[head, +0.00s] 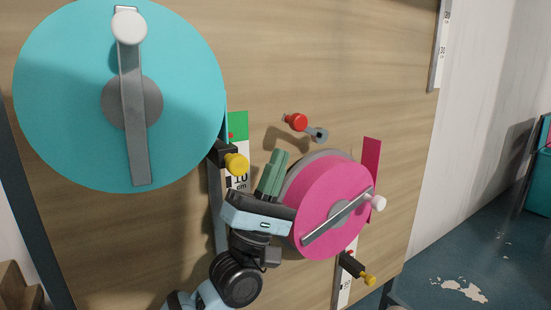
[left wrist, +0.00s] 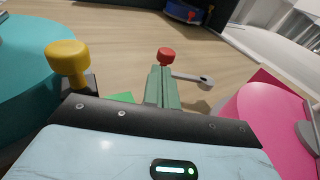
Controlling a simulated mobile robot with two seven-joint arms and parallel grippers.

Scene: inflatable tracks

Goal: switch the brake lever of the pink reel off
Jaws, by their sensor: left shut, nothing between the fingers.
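The pink reel (head: 325,200) is mounted on the wooden board, with a grey crank bar and a white knob (head: 377,203). Above it is a small lever with a red knob (head: 297,122) and a grey arm (head: 316,133) slanting down to the right. In the left wrist view the red knob (left wrist: 166,56) shows just beyond my fingertips, with the grey arm (left wrist: 190,79) to their right. My left gripper (head: 278,156) is shut and empty, its green fingers pointing up, left of the pink reel and below the lever. Contact with the lever cannot be told. My right gripper is out of view.
A large turquoise reel (head: 60,90) with a grey crank fills the upper left. A yellow knob (head: 236,163) sticks out left of my gripper, and another (head: 369,280) sits below the pink reel. The board above the lever is clear.

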